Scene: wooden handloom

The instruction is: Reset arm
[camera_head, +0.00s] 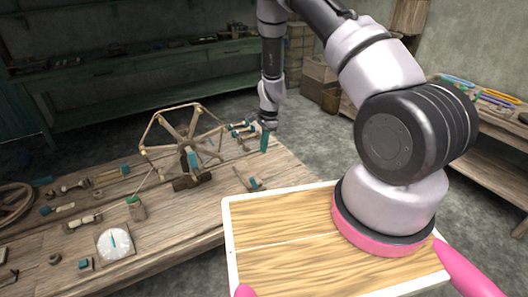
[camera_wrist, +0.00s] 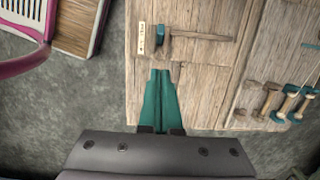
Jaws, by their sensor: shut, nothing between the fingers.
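My gripper (camera_head: 265,143) hangs pointing down at the right edge of the wooden worktable (camera_head: 190,220), beside the wooden yarn winder (camera_head: 185,140). Its teal fingers also show in the wrist view (camera_wrist: 160,73), closed together with nothing between them. There they overlap the edge of the tabletop. I cannot tell how far above it they are. My arm reaches from the right of the head view over to the table.
A small wooden tool with a teal part (camera_wrist: 162,35) lies near the fingers. Teal-ended spools (camera_wrist: 288,104) lie to the right. A dial (camera_head: 115,243) and several tools lie on the left of the table. A green bench (camera_head: 150,80) stands behind. Open floor lies right of the table.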

